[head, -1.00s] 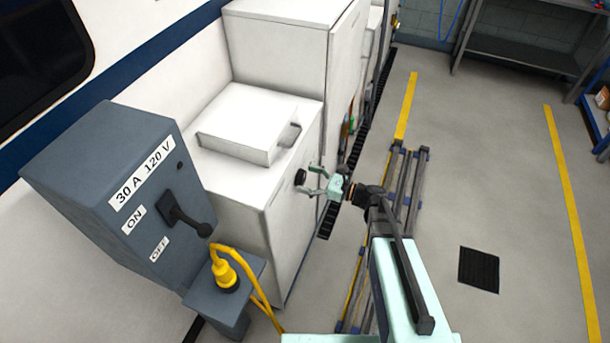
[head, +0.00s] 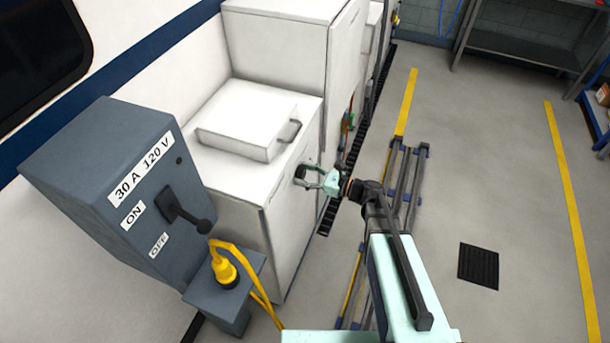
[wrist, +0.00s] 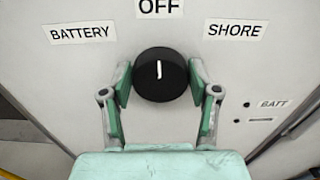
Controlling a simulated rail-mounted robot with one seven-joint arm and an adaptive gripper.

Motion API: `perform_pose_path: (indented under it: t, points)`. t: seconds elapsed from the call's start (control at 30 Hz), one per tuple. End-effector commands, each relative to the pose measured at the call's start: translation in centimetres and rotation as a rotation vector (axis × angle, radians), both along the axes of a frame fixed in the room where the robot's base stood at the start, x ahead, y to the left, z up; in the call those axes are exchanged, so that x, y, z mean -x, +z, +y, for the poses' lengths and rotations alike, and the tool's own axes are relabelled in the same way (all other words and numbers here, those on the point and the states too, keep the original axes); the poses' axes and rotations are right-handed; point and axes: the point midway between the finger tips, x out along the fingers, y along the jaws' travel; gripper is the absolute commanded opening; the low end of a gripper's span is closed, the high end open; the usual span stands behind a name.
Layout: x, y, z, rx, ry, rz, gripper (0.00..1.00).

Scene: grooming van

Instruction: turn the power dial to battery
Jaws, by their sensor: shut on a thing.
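The power dial (wrist: 160,82) is a round black knob with a white pointer mark. In the wrist view its mark stands upright, toward the OFF label (wrist: 160,7). The BATTERY label (wrist: 82,32) is at upper left and the SHORE label (wrist: 235,30) at upper right. My gripper (wrist: 160,84) is shut on the dial, with one green finger against each side. In the head view my gripper (head: 308,178) is at the front of the white cabinet (head: 285,225), and the dial is mostly hidden by the fingers.
A grey box (head: 100,190) with an ON/OFF lever (head: 188,215) stands at the left. A yellow plug and cable (head: 225,268) come from its lower ledge. The floor at right is mostly clear.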

Motion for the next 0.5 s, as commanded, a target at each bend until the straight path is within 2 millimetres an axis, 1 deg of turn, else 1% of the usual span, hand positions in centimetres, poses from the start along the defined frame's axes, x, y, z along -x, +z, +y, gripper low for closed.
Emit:
perform_pose_path:
  t: [0.27,0.5]
  points:
    - [0.17,-0.61,0.08,0.045,-0.001,-0.133,0.26]
    - [0.29,-0.79,0.12,0.112,-0.002,-0.321,0.26]
